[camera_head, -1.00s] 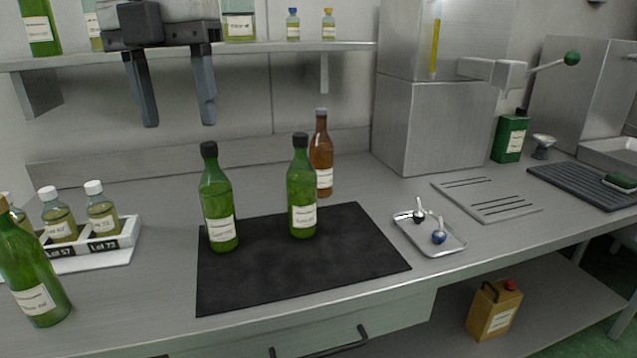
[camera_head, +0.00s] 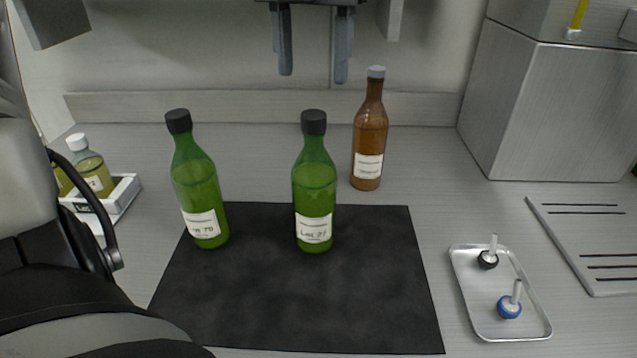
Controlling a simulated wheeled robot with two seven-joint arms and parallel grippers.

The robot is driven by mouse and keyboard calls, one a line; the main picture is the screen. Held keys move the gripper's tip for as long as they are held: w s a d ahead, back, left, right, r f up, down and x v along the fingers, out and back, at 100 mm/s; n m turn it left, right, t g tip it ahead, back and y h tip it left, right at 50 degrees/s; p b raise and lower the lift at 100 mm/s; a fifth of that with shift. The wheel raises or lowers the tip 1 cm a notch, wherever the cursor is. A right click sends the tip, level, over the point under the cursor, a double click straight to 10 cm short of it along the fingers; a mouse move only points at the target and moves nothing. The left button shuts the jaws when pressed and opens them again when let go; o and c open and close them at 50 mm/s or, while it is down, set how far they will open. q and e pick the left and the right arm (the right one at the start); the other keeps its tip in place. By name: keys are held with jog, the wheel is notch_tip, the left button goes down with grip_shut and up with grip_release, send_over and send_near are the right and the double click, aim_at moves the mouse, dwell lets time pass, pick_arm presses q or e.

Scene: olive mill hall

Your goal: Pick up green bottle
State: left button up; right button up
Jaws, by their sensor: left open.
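Two green bottles with black caps and white labels stand upright on a black mat (camera_head: 300,310). One green bottle (camera_head: 198,180) is at the mat's left back part. The other green bottle (camera_head: 314,185) is to its right, near the back middle. My left gripper (camera_head: 313,76) is at the top of the view, fingers pointing down, open with nothing between them. In the picture its fingertips are just above the right green bottle's cap and apart from it. My right gripper is not in view.
A brown bottle (camera_head: 368,140) stands behind the mat, right of the green bottles. A metal tray (camera_head: 490,320) with two small stoppered items lies to the right. A white rack (camera_head: 122,196) with small bottles is at left, partly hidden by my arm. A steel box (camera_head: 560,110) stands back right.

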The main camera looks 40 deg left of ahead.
aim_at(314, 114)
pick_arm(q)
notch_tip(314, 114, down, 10)
jog(key=shift+w+r+p, duration=0.15)
jog(key=shift+p, duration=0.2)
jog(key=shift+r, duration=0.1)
jog(key=c, duration=1.2)
